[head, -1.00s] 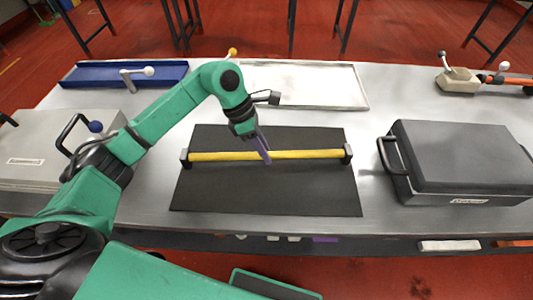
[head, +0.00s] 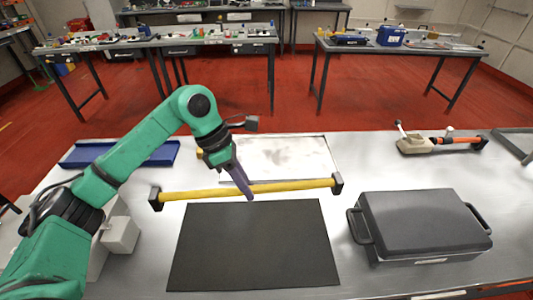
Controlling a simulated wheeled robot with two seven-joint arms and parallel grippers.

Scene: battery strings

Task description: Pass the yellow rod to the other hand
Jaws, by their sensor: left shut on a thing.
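The yellow rod (head: 290,186) has a black block at each end and lies nearly level across the picture, its right end slightly higher. My left gripper (head: 243,187) is shut on the rod near its middle, with the purple fingers coming down over it. The rod appears raised above the bench, showing just beyond the far edge of the black mat (head: 252,245). My right gripper is not in view.
A dark grey case (head: 425,220) with handles stands right of the mat. A white tray (head: 290,150) and a blue tray (head: 160,155) lie behind. A beige block (head: 415,145) with an orange rod (head: 462,140) is at the back right. The mat is empty.

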